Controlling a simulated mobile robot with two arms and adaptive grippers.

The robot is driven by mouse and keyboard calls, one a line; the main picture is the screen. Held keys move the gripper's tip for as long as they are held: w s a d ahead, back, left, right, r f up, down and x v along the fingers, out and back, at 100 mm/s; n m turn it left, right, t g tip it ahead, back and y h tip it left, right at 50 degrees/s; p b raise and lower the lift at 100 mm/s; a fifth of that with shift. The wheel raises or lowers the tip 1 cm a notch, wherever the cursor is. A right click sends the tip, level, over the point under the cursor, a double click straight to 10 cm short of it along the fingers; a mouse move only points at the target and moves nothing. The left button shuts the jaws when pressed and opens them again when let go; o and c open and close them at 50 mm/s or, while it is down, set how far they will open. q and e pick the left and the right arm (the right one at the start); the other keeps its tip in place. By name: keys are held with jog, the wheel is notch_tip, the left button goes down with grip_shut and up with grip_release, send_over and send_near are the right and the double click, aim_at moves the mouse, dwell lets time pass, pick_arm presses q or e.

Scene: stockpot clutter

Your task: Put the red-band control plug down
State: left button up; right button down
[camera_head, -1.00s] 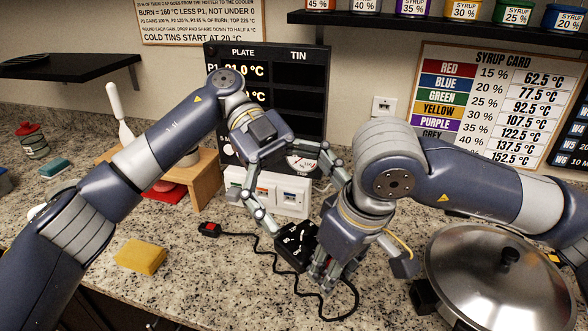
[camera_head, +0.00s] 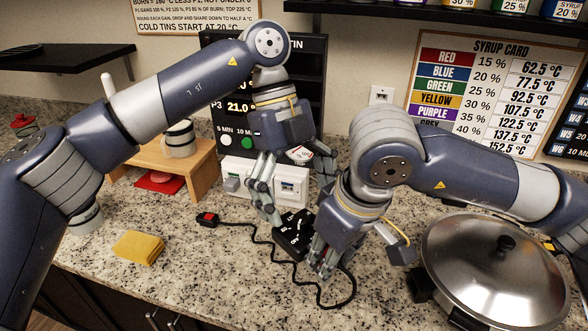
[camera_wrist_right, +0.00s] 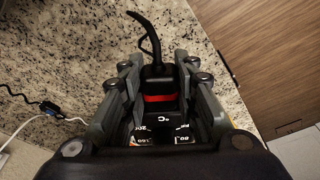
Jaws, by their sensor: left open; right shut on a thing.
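The red-band control plug (camera_head: 293,236) is a black block with white dial markings, low over the granite counter in the head view. In the right wrist view its red band (camera_wrist_right: 160,99) and numbered dial show between the fingers. My right gripper (camera_head: 325,258) is shut on it; I cannot tell if the plug touches the counter. Its black cord loops over the counter toward a small black and red piece (camera_head: 207,219) on the left. My left gripper (camera_head: 297,200) is open, fingers pointing down, just behind the plug; I see nothing held in it.
A white socket box (camera_head: 290,183) stands close behind the left gripper. A large lidded steel pot (camera_head: 495,270) is at the right. The front-middle counter is mostly clear.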

aim_at(306, 216)
pick_arm(q)
jog(key=x, duration=0.5)
jog(key=shift+s+f, duration=0.15)
jog(key=shift+f, duration=0.15)
jog(key=shift+c, duration=0.6)
jog(key=shift+d, duration=0.1)
jog(key=c, duration=1.2)
pick_arm(e)
jog(key=shift+a, duration=0.1)
pick_arm(q)
jog(key=shift+o, duration=0.2)
jog(key=shift+d, duration=0.1)
pick_arm(e)
jog(key=c, duration=1.2)
grip_release()
jog(key=shift+r, duration=0.1)
jog(key=shift+c, duration=0.2)
jog(key=shift+o, duration=0.3)
pick_arm(q)
jog(key=shift+s, duration=0.15)
pick_arm(e)
jog(key=shift+w, duration=0.1)
